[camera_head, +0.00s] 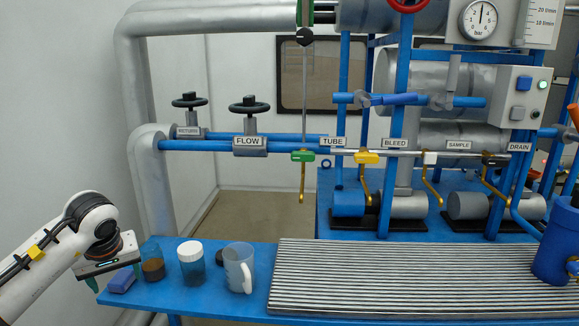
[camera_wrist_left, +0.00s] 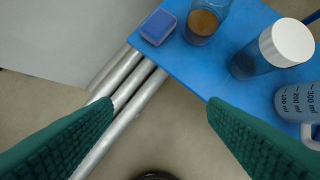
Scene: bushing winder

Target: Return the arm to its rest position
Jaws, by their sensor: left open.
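My left arm (camera_head: 50,245) comes in from the left in the head view. My left gripper (camera_head: 112,282) hangs at the left end of the blue table, pointing down. In the left wrist view its two green fingers (camera_wrist_left: 160,125) are wide apart with only floor and pipes between them, so it is open and empty. The fingers lie just off the table's edge, beside the blue block and the jar of brown liquid. My right gripper is not in view.
The blue table (camera_head: 190,301) holds a blue block (camera_head: 122,280), a brown-liquid jar (camera_head: 152,262), a white-lidded jar (camera_head: 191,264), a measuring jug (camera_head: 239,267) and a ribbed grey rack (camera_head: 400,278). A blue container (camera_head: 556,245) stands at right. Pipes and valves rise behind.

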